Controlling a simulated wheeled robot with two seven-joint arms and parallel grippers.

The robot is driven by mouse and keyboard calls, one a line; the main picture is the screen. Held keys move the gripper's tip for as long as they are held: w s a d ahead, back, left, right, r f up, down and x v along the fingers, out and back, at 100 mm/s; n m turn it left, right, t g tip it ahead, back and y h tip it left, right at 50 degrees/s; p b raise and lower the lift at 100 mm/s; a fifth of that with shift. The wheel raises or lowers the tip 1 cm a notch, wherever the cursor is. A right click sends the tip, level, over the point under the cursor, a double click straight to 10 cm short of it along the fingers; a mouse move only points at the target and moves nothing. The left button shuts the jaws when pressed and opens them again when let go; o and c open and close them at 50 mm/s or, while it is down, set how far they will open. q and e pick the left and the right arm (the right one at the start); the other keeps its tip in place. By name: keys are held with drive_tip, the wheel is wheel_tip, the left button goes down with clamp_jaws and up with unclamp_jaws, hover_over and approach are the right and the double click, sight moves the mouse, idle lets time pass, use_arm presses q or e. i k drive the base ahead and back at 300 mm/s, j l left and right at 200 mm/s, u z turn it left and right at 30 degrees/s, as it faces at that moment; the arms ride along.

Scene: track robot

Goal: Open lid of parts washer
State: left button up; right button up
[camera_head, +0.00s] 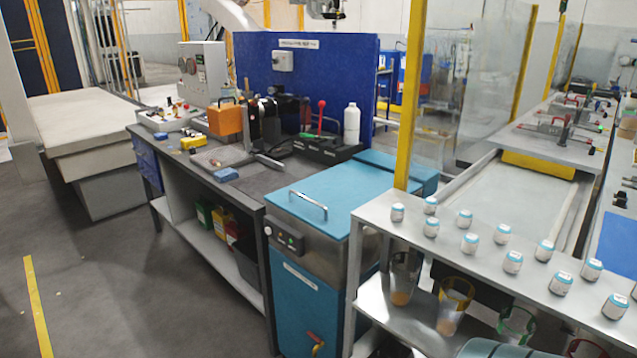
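The parts washer (305,305) is a teal cabinet with a grey metal upper band, standing at the right end of the workbench. Its teal lid (340,192) lies flat and closed on top. A silver bar handle (308,204) is fixed near the lid's front left edge. A small dark control panel (289,239) sits on the front of the metal band. Neither of my grippers shows in the head view.
The workbench (190,166) to the left holds an orange box, tools and a white bottle (352,123). A metal table (480,246) with several small jars and a yellow post (410,95) stand close on the washer's right. Grey floor (120,280) in front left is clear.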

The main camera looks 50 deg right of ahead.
sight(325, 201)
drive_tip(key=i+j+z, duration=0.1)
drive_tip(key=i+z, duration=0.2)
drive_tip(key=z, duration=0.2)
drive_tip(key=i+j+z, duration=0.25)
drive_tip(key=z, duration=0.2)
drive_tip(key=i+j+z, duration=0.25)
drive_tip(key=z, duration=0.25)
drive_tip(key=i+j+z, duration=0.15)
drive_tip(key=j+z, duration=0.3)
drive_tip(key=i+j+z, duration=0.1)
drive_tip(key=j+z, duration=0.85)
drive_tip(key=k+j+z, duration=0.1)
drive_tip(key=j+z, duration=0.15)
drive_tip(key=j, duration=0.4)
